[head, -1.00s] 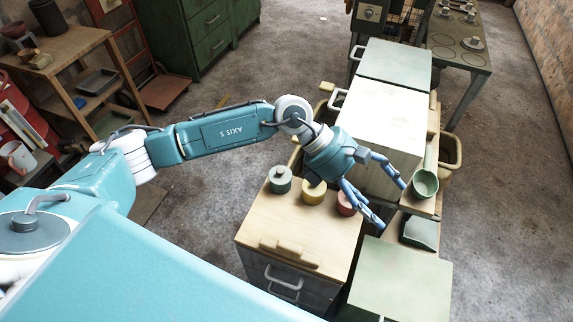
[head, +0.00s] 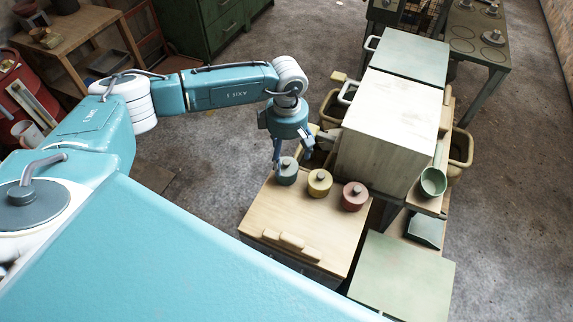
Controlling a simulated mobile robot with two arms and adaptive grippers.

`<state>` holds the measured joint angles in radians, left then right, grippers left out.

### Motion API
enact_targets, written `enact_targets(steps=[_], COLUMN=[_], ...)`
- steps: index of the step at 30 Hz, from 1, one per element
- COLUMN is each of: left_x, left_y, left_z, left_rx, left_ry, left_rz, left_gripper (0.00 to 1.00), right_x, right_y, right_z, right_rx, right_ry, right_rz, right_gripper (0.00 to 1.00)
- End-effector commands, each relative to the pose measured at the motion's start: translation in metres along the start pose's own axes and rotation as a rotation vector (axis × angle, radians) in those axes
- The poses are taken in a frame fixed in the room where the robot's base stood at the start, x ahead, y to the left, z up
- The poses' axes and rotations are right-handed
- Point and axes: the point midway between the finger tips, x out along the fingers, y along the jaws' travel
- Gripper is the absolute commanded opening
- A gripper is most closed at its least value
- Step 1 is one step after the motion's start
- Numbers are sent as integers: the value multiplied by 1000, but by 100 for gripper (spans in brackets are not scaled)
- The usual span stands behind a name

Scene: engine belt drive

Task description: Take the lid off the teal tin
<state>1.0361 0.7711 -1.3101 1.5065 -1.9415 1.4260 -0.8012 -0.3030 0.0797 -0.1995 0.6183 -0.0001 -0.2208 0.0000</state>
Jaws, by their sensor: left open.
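The teal tin (head: 287,176) stands upright on the wooden top of a small cabinet, at the left end of a row of three tins. Its lid with a dark round knob (head: 286,162) is on it. My left gripper (head: 292,158) is open and points down over the teal tin. One finger shows to the left of the knob and one to the right, with the knob between them in the picture. I cannot tell whether any finger touches the lid. My right gripper is not in view.
A yellow tin (head: 319,184) and a red tin (head: 354,197) stand close to the right of the teal one. A wooden handle block (head: 290,244) lies at the front of the wooden top (head: 330,232).

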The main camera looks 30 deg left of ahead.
Motion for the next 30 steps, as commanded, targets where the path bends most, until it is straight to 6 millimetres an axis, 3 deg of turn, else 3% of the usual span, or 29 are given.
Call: enact_targets(steps=[6,15,21,30], left_x=[31,38,38,38], left_y=[-1,-1,-1,-1], left_z=[-1,-1,-1,-1], left_rx=[0,0,0,0], left_ry=[-1,-1,-1,-2], left_rz=[-3,-1,-1,-1], left_gripper=[78,78,43,42], right_x=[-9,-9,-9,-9], right_y=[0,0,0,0], right_z=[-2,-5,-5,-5], right_rx=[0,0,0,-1], right_ry=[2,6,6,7], right_rz=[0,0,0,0], right_gripper=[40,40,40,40])
